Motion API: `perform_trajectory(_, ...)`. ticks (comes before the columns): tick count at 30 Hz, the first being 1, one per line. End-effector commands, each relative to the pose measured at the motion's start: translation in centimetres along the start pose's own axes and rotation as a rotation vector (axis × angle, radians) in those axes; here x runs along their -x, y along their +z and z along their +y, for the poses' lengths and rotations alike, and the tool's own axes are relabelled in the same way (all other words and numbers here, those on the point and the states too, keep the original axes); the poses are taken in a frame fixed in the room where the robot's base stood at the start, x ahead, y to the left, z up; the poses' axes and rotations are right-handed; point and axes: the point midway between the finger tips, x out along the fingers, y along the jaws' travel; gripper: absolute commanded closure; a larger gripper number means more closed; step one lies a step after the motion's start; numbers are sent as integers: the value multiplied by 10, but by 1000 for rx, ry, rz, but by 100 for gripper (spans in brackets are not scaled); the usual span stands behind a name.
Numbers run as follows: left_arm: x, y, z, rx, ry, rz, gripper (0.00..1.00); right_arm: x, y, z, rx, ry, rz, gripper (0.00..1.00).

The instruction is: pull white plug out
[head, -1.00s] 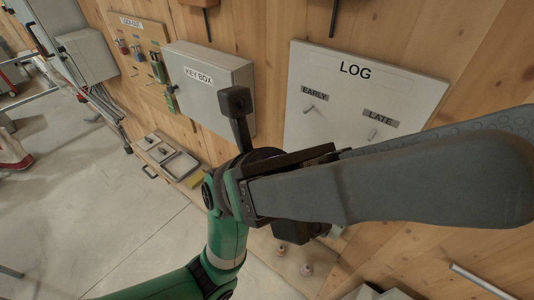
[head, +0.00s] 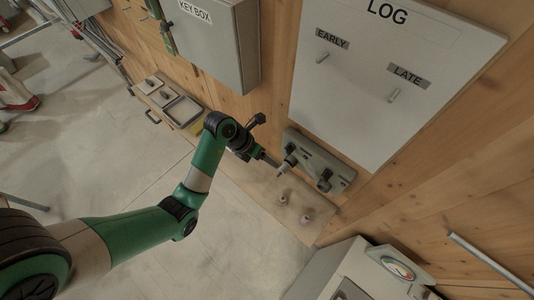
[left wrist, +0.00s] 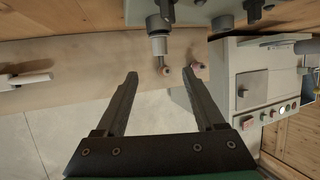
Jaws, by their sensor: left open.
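The white plug (head: 287,165) sticks out of the left socket of a grey-green socket panel (head: 318,163) low on the wooden wall. In the left wrist view the white plug (left wrist: 158,43) hangs below a dark collar at the top middle. My left gripper (head: 273,162) is beside the plug, on its left in the head view. In the left wrist view my left gripper (left wrist: 160,75) is open, with nothing between its fingers and the plug beyond the fingertips. My right gripper is not in view.
Two small knob-like objects (head: 305,219) stand on the wooden ledge (head: 265,194) below the panel. A grey key box (head: 215,45) and a LOG board (head: 395,75) are on the wall above. A grey cabinet with a gauge (head: 398,268) stands at the lower right.

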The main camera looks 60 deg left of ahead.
Motion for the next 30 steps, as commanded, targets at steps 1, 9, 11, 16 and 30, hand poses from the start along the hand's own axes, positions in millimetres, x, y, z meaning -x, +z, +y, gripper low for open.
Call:
perform_trajectory(1, 2, 2, 2, 4, 2, -5, 29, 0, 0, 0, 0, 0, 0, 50)
perform_trajectory(9, -18, 1, 0, 1, -2, -2, 29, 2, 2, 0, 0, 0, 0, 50)
perform_trajectory(11, -30, 1, 0, 1, -2, -2, 29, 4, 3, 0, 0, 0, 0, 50)
perform_trajectory(16, -68, 1, 0, 0, -2, -3, 29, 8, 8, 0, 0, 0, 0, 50)
perform_trajectory(30, -115, 4, 0, -1, 0, -9, 29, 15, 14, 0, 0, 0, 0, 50)
